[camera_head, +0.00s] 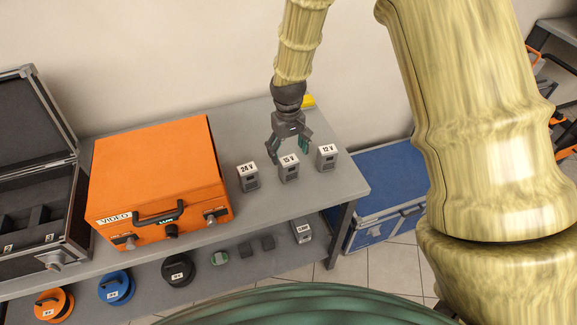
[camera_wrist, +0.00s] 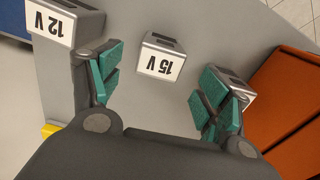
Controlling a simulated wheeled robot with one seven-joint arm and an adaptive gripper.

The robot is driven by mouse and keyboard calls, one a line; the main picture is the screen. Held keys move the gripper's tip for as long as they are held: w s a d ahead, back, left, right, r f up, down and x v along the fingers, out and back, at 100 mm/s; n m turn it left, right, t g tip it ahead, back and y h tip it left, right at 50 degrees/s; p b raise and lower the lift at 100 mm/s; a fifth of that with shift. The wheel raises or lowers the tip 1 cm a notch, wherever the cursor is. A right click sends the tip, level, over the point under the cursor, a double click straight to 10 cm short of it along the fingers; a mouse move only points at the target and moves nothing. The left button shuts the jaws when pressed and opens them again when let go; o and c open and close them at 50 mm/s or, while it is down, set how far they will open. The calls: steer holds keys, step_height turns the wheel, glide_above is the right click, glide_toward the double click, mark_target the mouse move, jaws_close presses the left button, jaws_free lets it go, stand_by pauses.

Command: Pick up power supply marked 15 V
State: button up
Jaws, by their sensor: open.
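The power supply marked 15 V (camera_head: 289,172) is a small grey box with a white label. It stands on the grey table between the power supply marked 24 V (camera_head: 248,178) and the power supply marked 12 V (camera_head: 327,158). My gripper (camera_head: 290,154) is open and empty, just above and behind the 15 V unit. In the wrist view the 15 V supply (camera_wrist: 161,58) lies ahead of and between the two green-padded fingers (camera_wrist: 160,85), apart from both. The 12 V supply (camera_wrist: 66,24) is beyond the left finger. Another supply is partly hidden behind the right finger, its label out of sight.
An orange VIDEO case (camera_head: 160,175) stands left of the supplies, with an open black case (camera_head: 40,170) further left. A yellow object (camera_head: 308,101) lies at the wall. The lower shelf holds reels and small boxes. A blue case (camera_head: 385,190) stands right of the table.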

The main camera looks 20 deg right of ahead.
mark_target(289, 159)
steer(key=shift+f, duration=0.4)
steer(key=shift+s+d+f, duration=0.1)
steer(key=shift+s+f, duration=0.1)
steer(key=shift+f, duration=0.05)
steer(key=shift+w+f+p, duration=0.1)
steer(key=shift+f+p, duration=1.3)
steer(key=shift+f, duration=1.15)
steer(key=c, duration=1.3)
